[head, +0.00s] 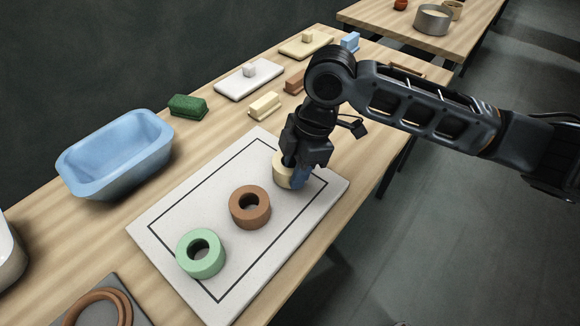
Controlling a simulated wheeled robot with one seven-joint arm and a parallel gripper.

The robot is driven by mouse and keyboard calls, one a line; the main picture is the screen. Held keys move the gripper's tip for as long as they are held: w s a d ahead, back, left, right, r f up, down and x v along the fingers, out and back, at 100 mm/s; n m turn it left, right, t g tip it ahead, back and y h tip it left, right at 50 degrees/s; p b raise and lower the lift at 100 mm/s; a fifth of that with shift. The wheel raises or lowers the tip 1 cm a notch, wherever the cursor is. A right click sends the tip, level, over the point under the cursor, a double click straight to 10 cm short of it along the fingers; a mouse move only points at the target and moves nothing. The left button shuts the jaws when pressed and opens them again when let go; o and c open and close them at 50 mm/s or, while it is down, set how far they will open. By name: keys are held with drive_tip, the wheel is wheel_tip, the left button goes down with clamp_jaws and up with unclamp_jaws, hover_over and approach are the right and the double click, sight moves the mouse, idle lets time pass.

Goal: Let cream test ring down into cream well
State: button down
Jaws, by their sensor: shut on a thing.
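My gripper (290,163) points down at the far end of the white board (237,288), its fingers shut at a cream round piece (280,172). The gripper covers much of this piece, so I cannot tell how much is the cream test ring and how much the cream well, or whether the ring touches or sits inside it. A blue patch (302,178) shows at its right side, and I cannot tell what it belongs to. A brown thick ring (236,208) and a green thick ring (184,254), each with an open dark hole, stand in line nearer on the board.
A blue basin (120,172) and a green block (188,106) are left of the board. Cream (265,106) and brown (294,84) blocks and a white lidded slab (248,82) lie beyond. The board's right side is clear.

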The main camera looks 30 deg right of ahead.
drive_tip(key=shift+r+p, duration=1.65)
drive_tip(key=shift+r, duration=0.7)
